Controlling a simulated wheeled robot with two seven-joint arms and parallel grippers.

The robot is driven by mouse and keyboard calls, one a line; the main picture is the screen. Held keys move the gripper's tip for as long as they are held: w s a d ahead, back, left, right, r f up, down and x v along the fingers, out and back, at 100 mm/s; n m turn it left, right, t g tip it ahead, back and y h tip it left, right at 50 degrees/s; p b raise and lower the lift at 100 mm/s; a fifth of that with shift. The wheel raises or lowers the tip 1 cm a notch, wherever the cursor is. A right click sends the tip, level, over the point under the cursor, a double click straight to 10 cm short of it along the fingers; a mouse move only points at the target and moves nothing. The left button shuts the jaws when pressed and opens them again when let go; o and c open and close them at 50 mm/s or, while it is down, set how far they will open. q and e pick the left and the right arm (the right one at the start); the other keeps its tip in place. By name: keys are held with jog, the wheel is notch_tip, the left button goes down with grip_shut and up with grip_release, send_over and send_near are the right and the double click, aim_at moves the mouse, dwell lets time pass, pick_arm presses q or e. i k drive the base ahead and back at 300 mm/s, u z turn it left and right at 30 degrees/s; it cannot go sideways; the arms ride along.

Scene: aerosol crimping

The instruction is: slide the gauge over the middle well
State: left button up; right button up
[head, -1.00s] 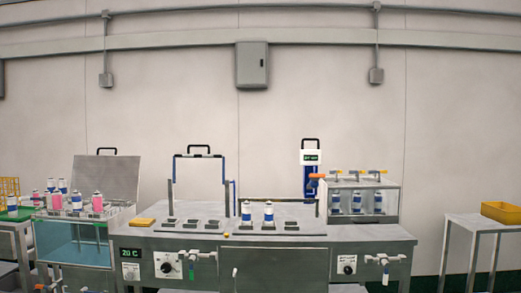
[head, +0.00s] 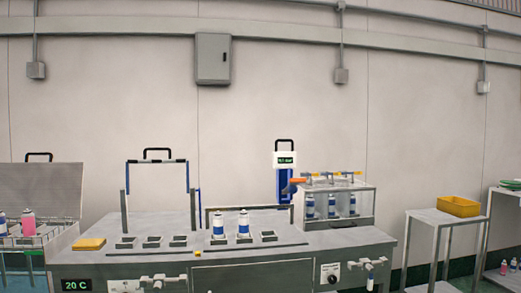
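A white head with a green digital display (head: 286,160) sits on a blue upright with a black handle behind the right part of the bench; it looks like the gauge, but I cannot be sure. The bench top holds a left row of three dark wells, its middle well (head: 152,241) looking empty. In the right row, a blue-and-white can (head: 218,222) stands at the left well and another can (head: 244,223) at the middle one. The right well (head: 268,237) looks empty. Neither of my grippers is in view.
A blue-edged frame with a black handle (head: 157,155) rises behind the left wells. A yellow block (head: 89,244) lies at the bench's left. A clear case (head: 356,207) with several cans stands right. A side table (head: 432,216) holds a yellow bin (head: 459,206).

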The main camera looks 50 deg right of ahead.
aim_at(283, 162)
jog(key=i, duration=0.2)
jog(key=z, duration=1.5)
